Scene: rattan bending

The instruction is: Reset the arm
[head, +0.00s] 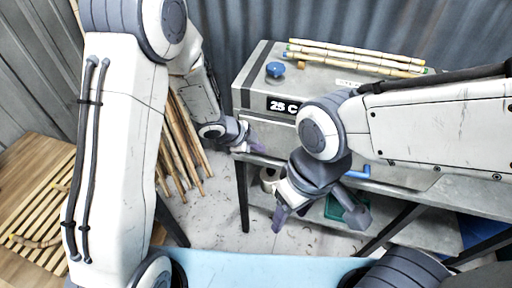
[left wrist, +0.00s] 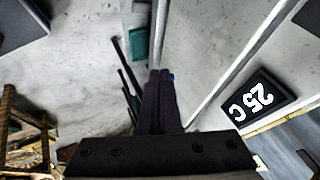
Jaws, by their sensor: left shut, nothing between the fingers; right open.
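My left gripper (head: 250,147) is in front of the left front corner of a grey metal box (head: 254,79) with a "25 C" display. Its dark fingers (left wrist: 160,100) are closed together and empty in the left wrist view, beside the box's front; the display (left wrist: 258,100) is to their right. My right gripper (head: 318,217) is lower, in front of the bench, with its fingers spread wide and nothing between them. Both arms are bent, the left reaching down from the top left and the right coming in from the right.
Rattan poles (head: 355,58) and a blue knob (head: 275,69) are on top of the box. A blue handle (head: 357,173) is at its front. A green bin (head: 338,208) sits below. Several poles (head: 180,140) lean at left near a slatted wooden rack (head: 45,215).

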